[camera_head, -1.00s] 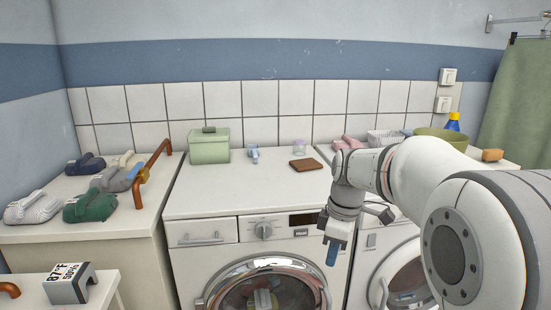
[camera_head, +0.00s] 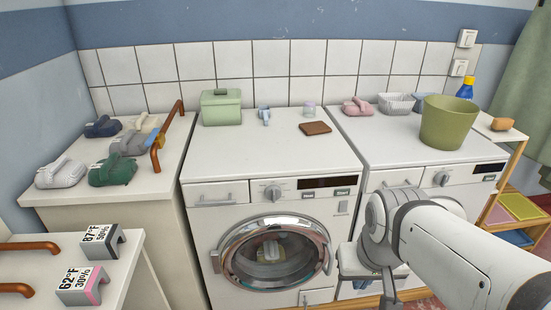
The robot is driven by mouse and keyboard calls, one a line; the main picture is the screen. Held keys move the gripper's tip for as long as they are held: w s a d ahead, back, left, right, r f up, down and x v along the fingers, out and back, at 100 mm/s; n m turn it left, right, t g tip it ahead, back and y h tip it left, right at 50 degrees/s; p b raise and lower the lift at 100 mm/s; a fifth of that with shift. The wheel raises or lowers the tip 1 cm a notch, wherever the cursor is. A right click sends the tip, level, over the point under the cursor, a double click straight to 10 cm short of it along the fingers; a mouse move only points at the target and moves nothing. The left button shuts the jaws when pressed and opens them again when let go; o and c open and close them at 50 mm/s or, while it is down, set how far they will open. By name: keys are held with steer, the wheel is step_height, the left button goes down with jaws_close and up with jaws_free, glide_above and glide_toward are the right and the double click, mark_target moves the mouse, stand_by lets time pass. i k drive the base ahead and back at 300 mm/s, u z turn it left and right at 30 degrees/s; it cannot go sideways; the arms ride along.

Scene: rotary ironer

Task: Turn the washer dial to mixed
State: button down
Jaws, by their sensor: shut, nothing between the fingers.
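The washer dial (camera_head: 273,192) is a round grey knob on the front panel of the left front-loading machine (camera_head: 262,165). It sits between the drawer (camera_head: 217,194) and a dark display (camera_head: 326,183). The marks around it are too small to read, so I cannot tell its setting. A similar dial (camera_head: 441,179) is on the right machine. My arm's wrist is low in front of the gap between the machines, right of and below the left dial. Nothing of mine touches either dial.
The left machine's round door (camera_head: 272,254) is shut, with laundry behind the glass. A green bin (camera_head: 449,122) stands on the right machine. A green box (camera_head: 221,107) and a brown pad (camera_head: 315,128) are on the left machine's top.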

mark_target(273, 192)
steer(key=u, duration=2)
steer(key=k, duration=1.3)
steer(key=z, duration=1.15)
steer(key=i, duration=0.95)
steer(key=z, duration=0.1)
